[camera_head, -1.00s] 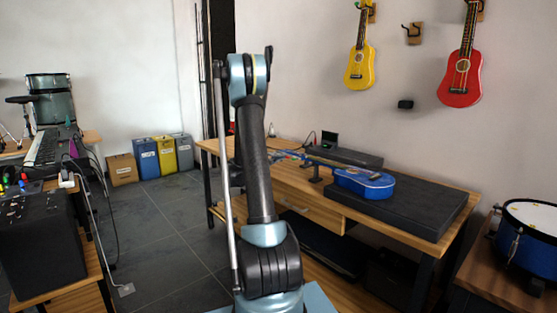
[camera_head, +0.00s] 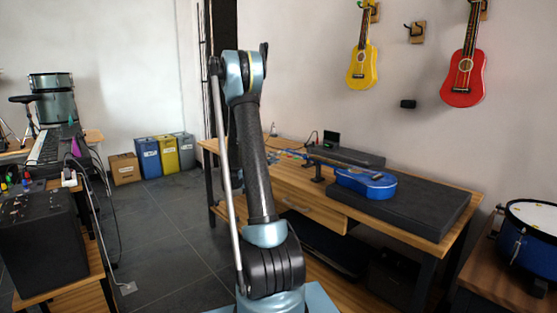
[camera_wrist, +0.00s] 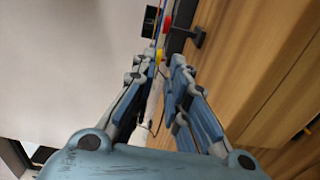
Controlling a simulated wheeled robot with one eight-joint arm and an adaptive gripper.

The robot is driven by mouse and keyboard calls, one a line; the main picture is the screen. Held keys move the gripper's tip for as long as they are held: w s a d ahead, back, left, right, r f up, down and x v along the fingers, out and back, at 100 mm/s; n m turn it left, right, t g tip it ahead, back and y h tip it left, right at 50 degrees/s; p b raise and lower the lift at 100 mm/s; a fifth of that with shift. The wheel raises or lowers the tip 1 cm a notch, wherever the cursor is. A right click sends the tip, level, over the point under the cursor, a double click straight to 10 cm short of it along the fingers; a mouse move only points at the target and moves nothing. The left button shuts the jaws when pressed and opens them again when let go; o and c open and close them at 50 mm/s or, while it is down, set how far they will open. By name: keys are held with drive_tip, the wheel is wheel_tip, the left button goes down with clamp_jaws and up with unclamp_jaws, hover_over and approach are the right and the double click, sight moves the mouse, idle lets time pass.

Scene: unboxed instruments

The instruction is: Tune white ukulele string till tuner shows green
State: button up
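A blue ukulele (camera_head: 366,183) lies on the workbench, its body on a dark pad and its neck pointing left. Coloured parts at its head end show small at the bench's left. A small dark device with a greenish screen (camera_head: 331,139), perhaps the tuner, stands behind it. In the wrist view, my gripper (camera_wrist: 165,62) has its fingers apart with a narrow gap. A yellow peg (camera_wrist: 159,56) shows at the fingertips and a red peg (camera_wrist: 167,23) lies beyond. A pale white shape (camera_wrist: 151,105) shows between the fingers; I cannot tell if they touch it. The head view does not show my gripper clearly.
The wooden workbench (camera_head: 425,238) has a drawer and dark boxes below. A yellow ukulele (camera_head: 362,65) and a red ukulele (camera_head: 463,80) hang on the wall. A blue drum (camera_head: 527,240) stands right, a black speaker (camera_head: 42,245) left. The floor between is open.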

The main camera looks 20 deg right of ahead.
drive_tip(key=v, duration=0.6)
drive_tip(key=shift+a, duration=0.4)
drive_tip(key=shift+s, duration=0.15)
drive_tip(key=s+a+m+g+y, duration=0.25)
drive_tip(key=s+y, duration=0.45)
drive_tip(key=s, duration=1.3)
drive_tip(key=s+a+f+y, duration=0.3)
drive_tip(key=s+a, duration=0.2)
drive_tip(key=s, duration=0.3)
drive_tip(key=s+a+f+m+g+y, duration=0.1)
drive_tip(key=s+a+f+y, duration=0.2)
drive_tip(key=s+a, duration=0.2)
drive_tip(key=s+a+f+y, duration=0.3)
drive_tip(key=s+a+y, duration=0.1)
drive_tip(key=s, duration=0.7)
drive_tip(key=shift+s+a+f, duration=0.15)
drive_tip(key=shift+a+f, duration=0.15)
drive_tip(key=shift+a, duration=0.15)
drive_tip(key=shift+m+g, duration=0.25)
